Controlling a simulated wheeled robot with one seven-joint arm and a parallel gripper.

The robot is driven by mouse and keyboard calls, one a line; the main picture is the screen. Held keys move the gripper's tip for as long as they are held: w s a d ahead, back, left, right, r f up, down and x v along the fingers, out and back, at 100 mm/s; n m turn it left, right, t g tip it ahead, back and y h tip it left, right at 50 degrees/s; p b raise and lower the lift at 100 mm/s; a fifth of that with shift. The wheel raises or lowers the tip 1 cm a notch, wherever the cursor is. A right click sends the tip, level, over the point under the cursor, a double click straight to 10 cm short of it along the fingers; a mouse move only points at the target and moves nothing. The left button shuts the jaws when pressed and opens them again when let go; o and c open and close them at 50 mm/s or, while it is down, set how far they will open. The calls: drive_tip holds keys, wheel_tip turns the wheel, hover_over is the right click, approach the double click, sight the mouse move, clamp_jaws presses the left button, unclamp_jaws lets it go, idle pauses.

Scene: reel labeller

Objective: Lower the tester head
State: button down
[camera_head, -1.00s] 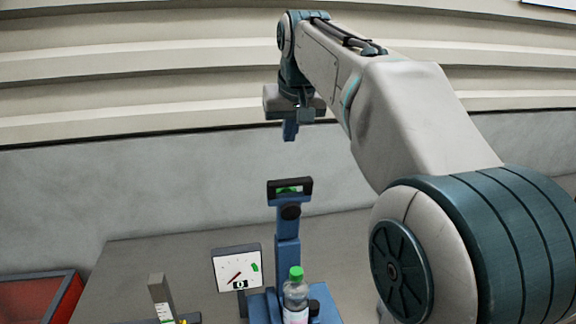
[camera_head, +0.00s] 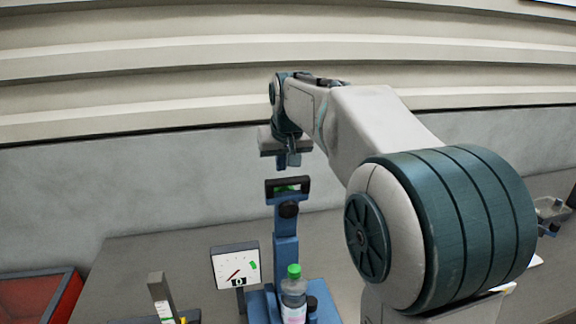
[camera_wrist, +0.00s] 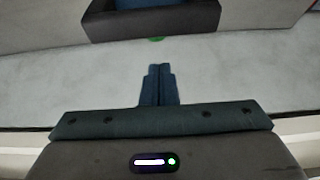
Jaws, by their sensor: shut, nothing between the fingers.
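The tester is a blue stand (camera_head: 286,240) with a black-framed handle (camera_head: 288,187) at its top, a dark knob (camera_head: 289,209) below that, and a blue base. A clear bottle with a green cap (camera_head: 293,287) stands on the base, under the head. My gripper (camera_head: 289,160) is shut and empty, pointing down just above the handle, with a small gap in the head view. In the wrist view, the shut blue fingers (camera_wrist: 158,84) point toward a dark bar (camera_wrist: 150,20), likely the handle, at the top edge. A bit of green shows below that bar.
A white dial gauge (camera_head: 236,265) with a red needle and green mark stands left of the tester. A red bin (camera_head: 38,300) is at the lower left, and a grey upright post (camera_head: 160,292) stands near the front. A grey wall rises behind the table.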

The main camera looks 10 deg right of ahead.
sight(286, 193)
drive_tip(key=s, duration=0.3)
drive_tip(key=shift+s+r, duration=0.1)
drive_tip(key=shift+s, duration=0.15)
drive_tip(key=shift+s, duration=0.1)
